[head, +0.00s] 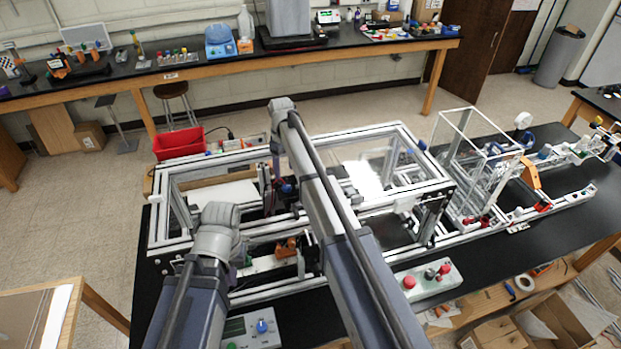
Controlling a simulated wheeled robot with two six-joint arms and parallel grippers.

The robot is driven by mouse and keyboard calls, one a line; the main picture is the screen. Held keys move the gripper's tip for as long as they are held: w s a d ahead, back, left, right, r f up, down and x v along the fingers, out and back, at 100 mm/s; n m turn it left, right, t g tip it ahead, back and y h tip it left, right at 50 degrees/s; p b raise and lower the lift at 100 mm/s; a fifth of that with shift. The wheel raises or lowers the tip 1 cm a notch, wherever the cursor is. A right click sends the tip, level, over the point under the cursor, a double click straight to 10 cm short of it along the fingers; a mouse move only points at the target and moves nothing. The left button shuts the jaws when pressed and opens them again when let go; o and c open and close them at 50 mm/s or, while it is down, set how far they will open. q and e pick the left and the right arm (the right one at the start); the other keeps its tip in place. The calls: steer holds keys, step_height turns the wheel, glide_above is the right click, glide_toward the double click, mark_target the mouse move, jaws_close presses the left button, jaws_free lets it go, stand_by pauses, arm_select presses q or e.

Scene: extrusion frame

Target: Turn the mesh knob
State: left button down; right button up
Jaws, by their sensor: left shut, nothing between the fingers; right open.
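No part is marked as the mesh knob, so I cannot tell which one it is. Red knobs or buttons (409,282) sit on another pale box (428,281) to the right. My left gripper (241,259) is small and mostly hidden past my grey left wrist, low over the front of the extrusion frame (350,138); it is shut and empty. My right gripper (284,190) is partly hidden by my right arm, inside the frame's left part; it is open.
Orange parts (286,248) sit on a rail near my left gripper. A clear-walled enclosure (468,150) and an orange bracket (532,176) stand on the right. A red bin (180,143) is behind the frame. The black table (500,258) is bare at front right.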

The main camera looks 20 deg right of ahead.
mark_target(287, 186)
steer(key=shift+d, duration=0.1)
steer(key=shift+d+f+b, duration=0.1)
steer(key=shift+f+b, duration=0.5)
step_height(287, 186, down, 7)
steer(key=b, duration=0.6)
steer(key=shift+r+b, duration=0.2)
steer(key=shift+b, duration=0.15)
jaws_close()
